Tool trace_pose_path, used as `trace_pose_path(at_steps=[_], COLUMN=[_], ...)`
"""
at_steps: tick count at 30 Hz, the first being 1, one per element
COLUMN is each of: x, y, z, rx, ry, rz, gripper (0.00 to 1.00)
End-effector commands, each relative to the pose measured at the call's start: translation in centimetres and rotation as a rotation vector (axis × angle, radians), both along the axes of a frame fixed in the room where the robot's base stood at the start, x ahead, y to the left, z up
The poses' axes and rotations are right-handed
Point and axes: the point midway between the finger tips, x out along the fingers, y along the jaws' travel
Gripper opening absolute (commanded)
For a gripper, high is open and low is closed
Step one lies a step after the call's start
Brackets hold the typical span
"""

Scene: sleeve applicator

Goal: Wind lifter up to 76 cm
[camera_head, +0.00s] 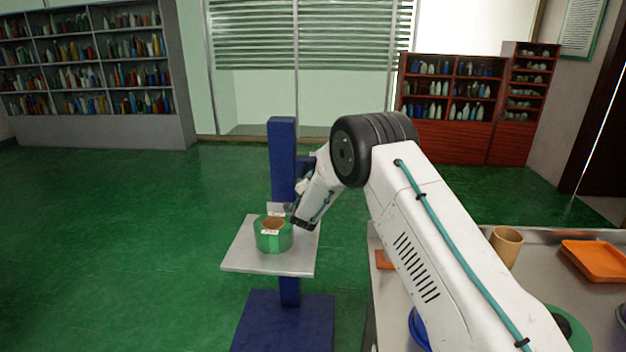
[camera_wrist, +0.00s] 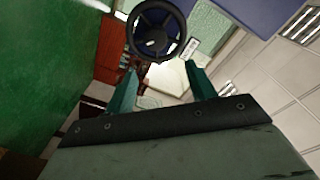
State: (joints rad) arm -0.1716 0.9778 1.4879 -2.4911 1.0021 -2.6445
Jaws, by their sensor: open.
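The lifter has a dark blue column (camera_head: 283,160), a blue base (camera_head: 283,325) and a grey platform (camera_head: 240,257). A green ring-shaped roll (camera_head: 273,238) with a brown top and a white label sits on the platform. The dark handwheel (camera_wrist: 160,30) shows at the top of the wrist view, with spokes and a hub. My gripper (camera_wrist: 162,86) is open, its two teal fingers apart and pointing toward the wheel's lower rim. I cannot tell whether they touch it. In the head view my arm hides much of the wheel area. No height reading is legible.
A metal table (camera_head: 480,245) stands at the lower right with a tan cup (camera_head: 506,246) and an orange tray (camera_head: 597,260). My arm passes over its left part. Green floor is open left of the lifter. Shelves line the back wall.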

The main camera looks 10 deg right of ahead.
Motion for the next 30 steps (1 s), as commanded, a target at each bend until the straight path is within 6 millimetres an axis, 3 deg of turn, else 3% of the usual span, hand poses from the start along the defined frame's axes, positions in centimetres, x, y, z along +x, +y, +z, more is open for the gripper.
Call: trace_pose_path(at_steps=[4,18,30], x=[0.9,7.1,8.0], y=[1.1,-0.9,-1.2], z=[-1.8,-2.0,-1.9], rx=[-0.089,-0.097,-0.094], ry=[0.030,0.033,0.033], rz=[0.048,0.050,0.049], gripper=[0.55,0.55,0.55])
